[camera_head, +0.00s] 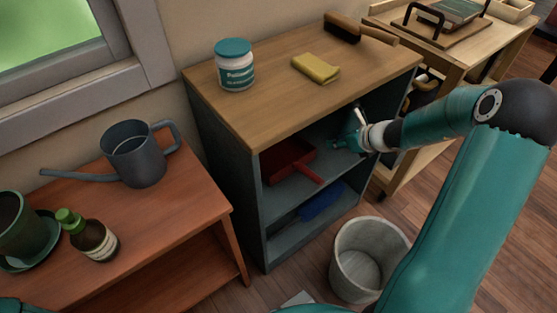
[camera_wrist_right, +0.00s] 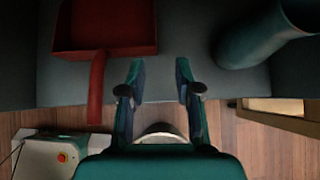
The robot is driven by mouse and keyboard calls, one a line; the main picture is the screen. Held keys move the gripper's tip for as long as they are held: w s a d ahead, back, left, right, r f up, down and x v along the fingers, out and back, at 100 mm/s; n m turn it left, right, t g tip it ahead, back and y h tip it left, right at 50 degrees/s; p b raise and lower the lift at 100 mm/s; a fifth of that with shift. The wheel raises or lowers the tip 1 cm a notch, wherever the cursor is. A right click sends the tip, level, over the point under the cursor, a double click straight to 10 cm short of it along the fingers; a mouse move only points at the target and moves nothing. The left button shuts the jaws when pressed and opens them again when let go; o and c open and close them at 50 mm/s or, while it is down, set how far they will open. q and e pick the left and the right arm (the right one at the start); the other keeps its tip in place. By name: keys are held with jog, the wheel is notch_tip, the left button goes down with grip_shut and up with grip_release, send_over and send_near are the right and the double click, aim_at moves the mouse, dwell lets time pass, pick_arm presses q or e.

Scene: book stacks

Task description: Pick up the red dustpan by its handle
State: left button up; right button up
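The red dustpan (camera_head: 286,160) lies on the upper inside shelf of the cabinet, its handle pointing out toward the front edge. In the right wrist view the dustpan (camera_wrist_right: 105,28) is at the upper left, with its handle (camera_wrist_right: 96,88) hanging down past the shelf edge. My right gripper (camera_head: 338,143) is at the shelf opening, to the right of the dustpan. In the wrist view the fingers of the right gripper (camera_wrist_right: 159,72) are spread apart with nothing between them, to the right of the handle and not touching it. My left gripper is not seen.
The cabinet (camera_head: 258,122) has a white jar (camera_head: 236,68), a yellow cloth (camera_head: 316,68) and a brush (camera_head: 345,28) on top. A blue item (camera_head: 322,201) lies on the lower shelf. A bin (camera_head: 368,258) stands in front.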

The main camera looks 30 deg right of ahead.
jog(key=b, duration=0.2)
send_near(306, 150)
jog(key=w, duration=0.3)
jog(key=shift+d, duration=0.1)
jog(key=shift+b+x, duration=0.65)
jog(key=shift+x, duration=2.35)
grip_shut()
jog(key=shift+r, duration=0.1)
